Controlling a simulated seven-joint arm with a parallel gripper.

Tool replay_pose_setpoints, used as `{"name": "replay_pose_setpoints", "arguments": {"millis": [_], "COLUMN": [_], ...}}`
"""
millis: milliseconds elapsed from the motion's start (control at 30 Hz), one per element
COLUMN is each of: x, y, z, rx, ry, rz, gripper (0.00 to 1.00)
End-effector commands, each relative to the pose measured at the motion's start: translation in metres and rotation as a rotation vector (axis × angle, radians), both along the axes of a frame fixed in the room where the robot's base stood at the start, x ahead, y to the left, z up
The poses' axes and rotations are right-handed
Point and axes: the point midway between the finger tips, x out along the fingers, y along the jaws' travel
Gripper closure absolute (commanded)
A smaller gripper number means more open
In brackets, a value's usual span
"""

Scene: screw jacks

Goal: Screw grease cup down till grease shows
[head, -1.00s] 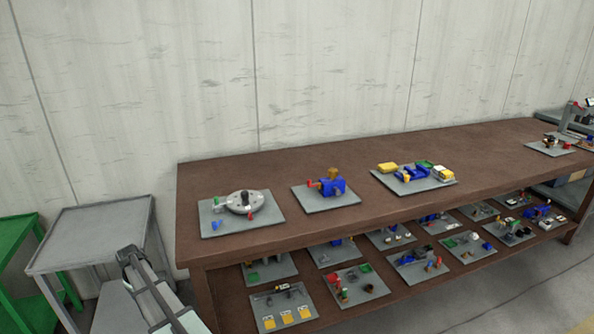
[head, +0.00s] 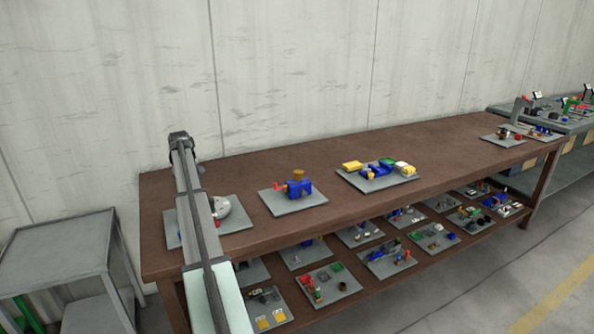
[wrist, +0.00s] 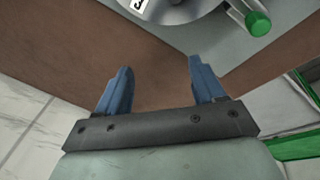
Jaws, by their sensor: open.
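What looks like the grease cup, a small brown-gold cup (head: 299,174), stands on top of a blue block (head: 300,188) with a red part at its left side. The block sits on a grey plate (head: 285,208) on the brown bench. My gripper (wrist: 158,72) is open and empty in the wrist view, its two blue fingers apart over the bench. A grey disc (wrist: 180,8) with a number label and a green knob (wrist: 257,23) lie beyond the fingers. The grease cup is not in the wrist view.
The brown bench (head: 420,155) has clear room between its plates. A plate with blue, yellow and green parts (head: 377,175) stands right of the blue block. A lower shelf holds several plates. My arm partly covers the leftmost plate (head: 240,210). A grey cart (head: 60,245) stands left.

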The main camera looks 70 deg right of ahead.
Motion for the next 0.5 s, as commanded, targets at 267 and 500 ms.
{"name": "replay_pose_setpoints", "arguments": {"millis": [267, 500], "x": [-0.123, -0.240], "y": [-0.109, -0.177], "z": [0.056, 0.104], "rx": [0.068, 0.139], "ry": [0.064, 0.101], "rz": [-0.040, -0.062], "gripper": [0.31, 0.31]}}
